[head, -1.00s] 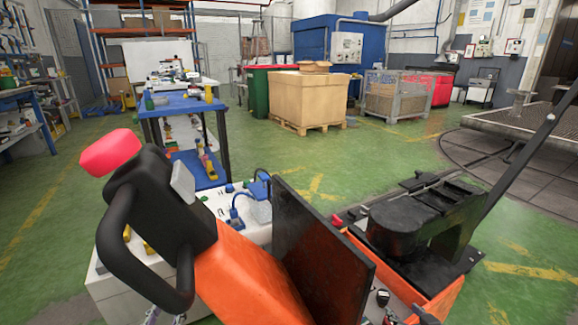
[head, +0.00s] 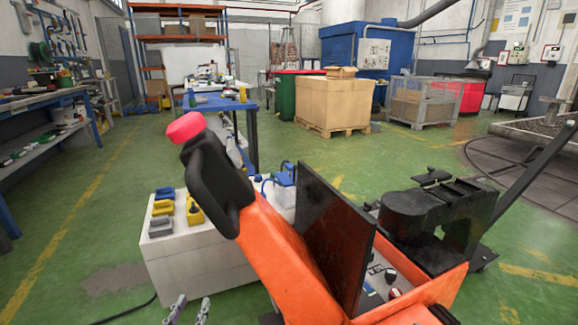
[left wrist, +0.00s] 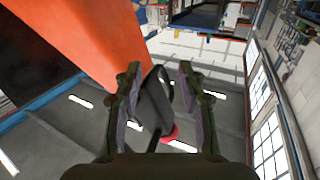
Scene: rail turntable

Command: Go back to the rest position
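My left gripper (head: 188,310) shows at the bottom edge of the head view, with only its two fingertips in the picture. The tips are apart with nothing between them. In the left wrist view the same gripper (left wrist: 158,85) is open and empty. An orange machine (head: 275,250) with a black loop handle (head: 213,177) and a red knob (head: 186,127) stands to the right of the gripper. In the left wrist view the black handle (left wrist: 152,105) shows beyond the fingers, not gripped. I do not see my right gripper.
A white cabinet (head: 195,265) with yellow and grey items on top stands left of the orange machine. A dark upright panel (head: 335,235) rises from the machine. A workbench (head: 45,97) is at the far left. Green floor (head: 95,215) is clear between bench and cabinet.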

